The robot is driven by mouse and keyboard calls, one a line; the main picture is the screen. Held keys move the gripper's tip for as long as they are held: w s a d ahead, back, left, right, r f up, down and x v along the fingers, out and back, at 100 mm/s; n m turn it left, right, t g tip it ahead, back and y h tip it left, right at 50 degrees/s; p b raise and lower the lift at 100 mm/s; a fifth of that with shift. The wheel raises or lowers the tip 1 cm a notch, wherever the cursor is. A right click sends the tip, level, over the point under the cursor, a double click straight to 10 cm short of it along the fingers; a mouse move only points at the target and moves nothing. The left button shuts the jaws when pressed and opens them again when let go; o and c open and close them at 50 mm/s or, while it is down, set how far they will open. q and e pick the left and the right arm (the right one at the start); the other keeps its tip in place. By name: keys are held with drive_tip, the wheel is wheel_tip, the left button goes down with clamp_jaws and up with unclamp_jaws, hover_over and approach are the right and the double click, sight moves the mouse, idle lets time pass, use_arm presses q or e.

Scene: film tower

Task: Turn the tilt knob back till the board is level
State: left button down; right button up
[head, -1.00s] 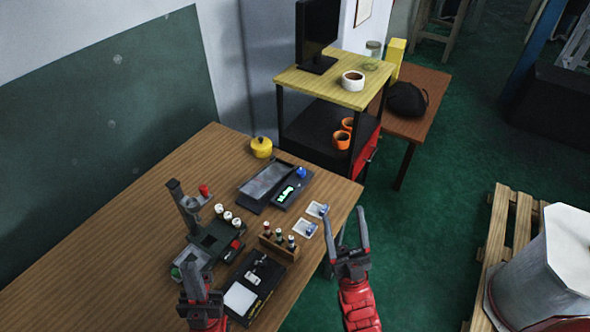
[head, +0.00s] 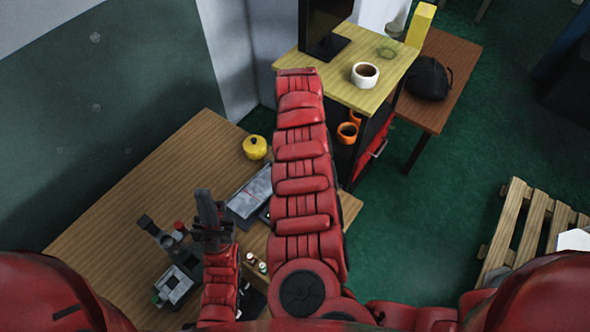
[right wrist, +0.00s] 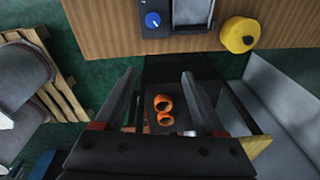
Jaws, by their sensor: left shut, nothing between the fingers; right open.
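The grey board (head: 250,190) in its dark frame lies on the wooden desk, partly hidden behind my right arm. In the right wrist view the board (right wrist: 190,12) is cut by the top edge, and the blue knob (right wrist: 152,20) shows on the dark housing beside it. The knob is hidden in the head view. I cannot tell whether the board is level. My left gripper (head: 207,208) is shut and empty, over the desk in front of the board. My right gripper (right wrist: 159,74) is open and empty, well apart from the knob.
A yellow pot (head: 255,147) stands behind the board. A stand (head: 165,245) with a red knob is at the left. Right of the desk is a shelf (head: 350,90) with a white mug (head: 365,75) and orange cups (head: 348,130). A pallet (head: 525,225) lies on the floor.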

drive_tip(key=shift+g+y, duration=0.3)
drive_tip(key=shift+g, duration=0.4)
drive_tip(key=s+f+b, duration=0.1)
drive_tip(key=f, duration=0.4)
drive_tip(key=s+f+b, duration=0.1)
drive_tip(key=f+b, duration=0.1)
drive_tip(key=f, duration=0.3)
drive_tip(key=s+a+f+b, duration=0.1)
drive_tip(key=f, duration=0.4)
drive_tip(key=shift+a+f+b, duration=0.1)
drive_tip(key=shift+f+b, duration=0.2)
drive_tip(key=shift+a+f, duration=0.15)
drive_tip(key=shift+f, duration=0.6)
drive_tip(key=shift+c, duration=0.4)
clamp_jaws()
